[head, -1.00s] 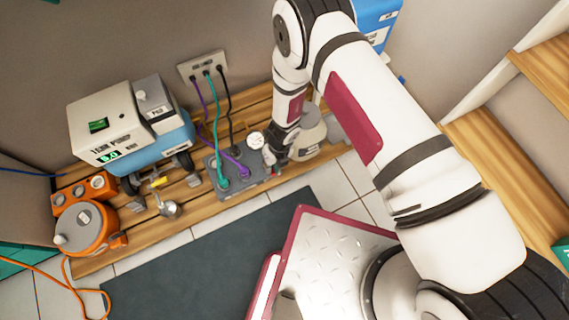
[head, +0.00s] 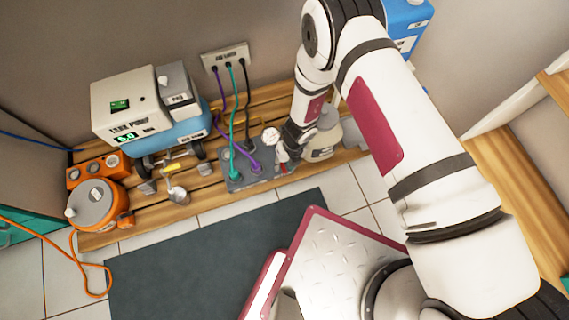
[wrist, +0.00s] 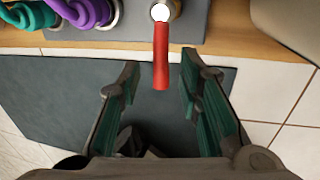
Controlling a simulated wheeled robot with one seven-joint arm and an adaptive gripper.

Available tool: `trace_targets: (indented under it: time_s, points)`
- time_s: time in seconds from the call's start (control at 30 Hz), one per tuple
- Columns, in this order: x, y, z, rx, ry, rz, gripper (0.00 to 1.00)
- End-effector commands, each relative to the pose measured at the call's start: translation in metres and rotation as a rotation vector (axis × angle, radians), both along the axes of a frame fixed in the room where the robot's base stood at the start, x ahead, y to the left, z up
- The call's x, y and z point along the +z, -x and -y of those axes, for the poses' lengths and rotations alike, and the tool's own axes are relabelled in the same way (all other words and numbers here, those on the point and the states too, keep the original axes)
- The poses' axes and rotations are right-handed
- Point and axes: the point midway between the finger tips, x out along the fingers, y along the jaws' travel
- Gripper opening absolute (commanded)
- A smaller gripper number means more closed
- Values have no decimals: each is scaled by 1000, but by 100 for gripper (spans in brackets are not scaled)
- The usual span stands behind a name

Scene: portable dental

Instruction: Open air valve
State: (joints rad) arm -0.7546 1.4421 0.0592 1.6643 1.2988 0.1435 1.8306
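A red valve lever (wrist: 161,55) with a pale round end on a metal fitting stands out from the edge of a grey panel in the wrist view. In the head view the grey panel (head: 236,183) lies on the wooden slatted platform, with a small red part (head: 282,155) at its right, partly covered by my gripper (head: 287,150). In the wrist view my gripper (wrist: 159,68) is open, with one finger on each side of the lever. Gaps show on both sides, so neither finger appears to touch it.
Purple and green hoses (wrist: 88,12) plug into the panel left of the lever. A round white gauge (head: 271,138) stands beside my gripper, and a pale jar (head: 322,145) is close on its right. A pump unit (head: 130,112) and an orange canister (head: 97,205) sit farther left.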

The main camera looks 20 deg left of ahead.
Motion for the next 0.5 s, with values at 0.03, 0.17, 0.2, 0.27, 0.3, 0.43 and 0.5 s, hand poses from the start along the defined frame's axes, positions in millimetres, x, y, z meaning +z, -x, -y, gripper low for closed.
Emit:
trace_targets:
  time_s: [0.03, 0.17, 0.2, 0.27, 0.3, 0.43, 0.5]
  points:
    - [4, -2, 0, 1, -2, 2, 32]
    - [22, -5, 2, 0, -1, 3, 32]
    - [30, -5, 4, 0, -1, 3, 32]
    - [42, -7, 5, 2, -2, 3, 32]
    - [50, -8, 6, 1, -2, 4, 32]
    - [75, -11, 10, 1, -2, 3, 32]
    - [87, -13, 12, 0, -1, 3, 32]
